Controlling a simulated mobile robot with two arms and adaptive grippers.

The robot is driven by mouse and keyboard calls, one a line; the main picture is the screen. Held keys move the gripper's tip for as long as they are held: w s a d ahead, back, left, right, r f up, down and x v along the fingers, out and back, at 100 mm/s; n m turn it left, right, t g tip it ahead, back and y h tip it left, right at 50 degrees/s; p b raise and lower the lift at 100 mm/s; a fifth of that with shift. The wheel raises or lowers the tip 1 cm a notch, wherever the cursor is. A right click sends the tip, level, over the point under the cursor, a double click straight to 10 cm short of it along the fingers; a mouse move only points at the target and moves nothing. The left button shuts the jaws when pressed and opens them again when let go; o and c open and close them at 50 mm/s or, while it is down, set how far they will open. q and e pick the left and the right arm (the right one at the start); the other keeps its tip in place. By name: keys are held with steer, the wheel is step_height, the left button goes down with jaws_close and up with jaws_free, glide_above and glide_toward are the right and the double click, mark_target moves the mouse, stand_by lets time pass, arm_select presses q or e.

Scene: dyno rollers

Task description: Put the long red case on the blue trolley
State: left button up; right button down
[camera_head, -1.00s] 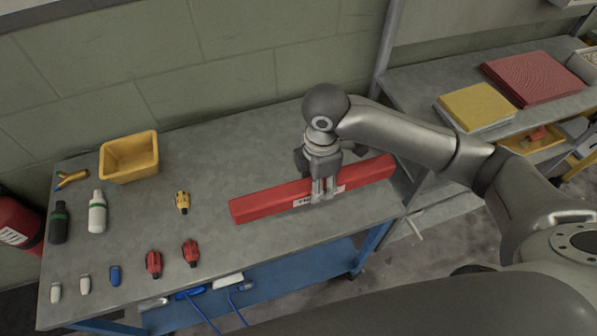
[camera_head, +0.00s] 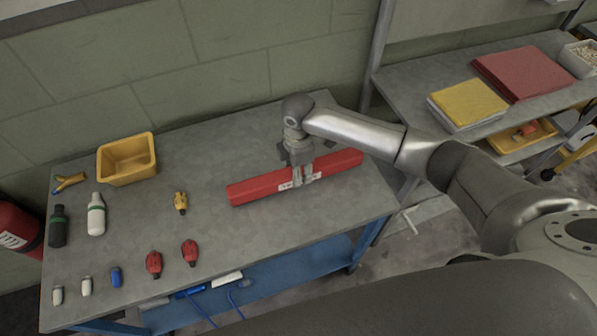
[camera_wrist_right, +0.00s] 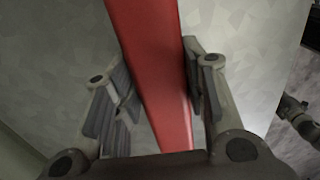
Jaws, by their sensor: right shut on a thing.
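The long red case (camera_head: 250,187) is over the middle-right part of the grey bench top, lying roughly level, with a white label on its front side. My right gripper (camera_head: 303,177) is shut across the case near its middle. In the right wrist view the case (camera_wrist_right: 150,45) runs between the two fingers (camera_wrist_right: 162,85). I cannot tell whether its underside touches the bench or is just above it. Blue framing with a blue lower shelf (camera_head: 290,277) shows under the bench top; no separate blue trolley can be made out. My left gripper is not in view.
The grey bench top (camera_head: 225,145) holds a yellow bin (camera_head: 127,158), bottles (camera_head: 96,214) and small red and yellow items (camera_head: 153,264) on its left. A shelf unit (camera_head: 405,90) with yellow and red stacks stands right. The bench's back middle is clear.

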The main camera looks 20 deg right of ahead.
steer(key=shift+f, duration=0.75)
steer(key=shift+f, duration=0.15)
steer(key=c, duration=0.9)
jaws_free()
step_height(320, 180, up, 12)
steer(key=b, duration=0.1)
steer(key=shift+r, duration=0.2)
